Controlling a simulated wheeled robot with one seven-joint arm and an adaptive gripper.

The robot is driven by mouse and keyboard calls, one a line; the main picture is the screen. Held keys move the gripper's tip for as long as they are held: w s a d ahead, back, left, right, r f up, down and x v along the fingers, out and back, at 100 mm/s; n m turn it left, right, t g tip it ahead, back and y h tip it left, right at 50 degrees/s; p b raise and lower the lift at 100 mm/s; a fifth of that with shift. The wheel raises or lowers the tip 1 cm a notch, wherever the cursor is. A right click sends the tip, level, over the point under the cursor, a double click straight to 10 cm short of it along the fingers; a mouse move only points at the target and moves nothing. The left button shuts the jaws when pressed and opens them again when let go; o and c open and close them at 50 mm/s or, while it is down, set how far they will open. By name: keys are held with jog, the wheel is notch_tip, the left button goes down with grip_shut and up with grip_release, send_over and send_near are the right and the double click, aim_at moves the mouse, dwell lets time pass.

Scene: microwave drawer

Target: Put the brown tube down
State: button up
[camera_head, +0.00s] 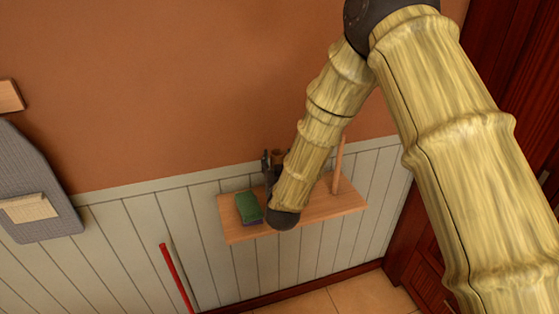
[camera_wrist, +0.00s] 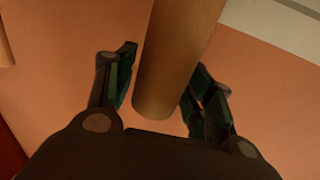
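The brown tube (camera_wrist: 175,60) stands between the two fingers of my gripper (camera_wrist: 162,85) in the wrist view. A narrow strip of wall shows between the tube and the left finger. The right finger is close against the tube's edge, and I cannot tell whether it touches. The fingers are spread. In the head view the tube's top (camera_head: 278,155) shows beside my gripper (camera_head: 270,163), above the wooden shelf (camera_head: 240,228). My arm hides the tube's lower part, so its contact with the shelf is hidden.
A green sponge-like block (camera_head: 248,207) lies on the shelf's left part, close to my gripper. A thin wooden stick (camera_head: 338,165) stands upright on the right. A grey ironing board (camera_head: 30,170) is at far left, and a red pole (camera_head: 174,274) is below the shelf.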

jog(key=shift+r, duration=0.1)
jog(key=shift+r, duration=0.1)
jog(key=shift+s, duration=0.35)
jog(key=s+b, duration=0.4)
jog(key=s, duration=0.7)
jog(key=s+d+f+g, duration=0.3)
jog(key=s+d+f, duration=0.15)
jog(key=f, duration=0.55)
jog(key=s+d+f+g, duration=0.3)
jog(key=s+d+f, duration=0.15)
jog(key=f, duration=0.45)
jog(key=s+d+f+g, duration=0.3)
jog(key=s+f, duration=0.2)
jog(key=f, duration=0.5)
jog(key=s+d+f+g, duration=0.3)
jog(key=s+f, duration=0.1)
jog(key=s, duration=0.4)
jog(key=s+d+f+g, duration=0.3)
jog(key=s+d+f, duration=0.1)
jog(key=s, duration=0.5)
jog(key=s+d+f+m+g+h, duration=0.1)
jog(key=s+d+f+g, duration=0.2)
jog(key=s, duration=0.6)
notch_tip(320, 180, down, 2)
jog(key=shift+s+d+f, duration=0.1)
jog(key=shift+s+d, duration=0.05)
jog(key=shift+d, duration=0.4)
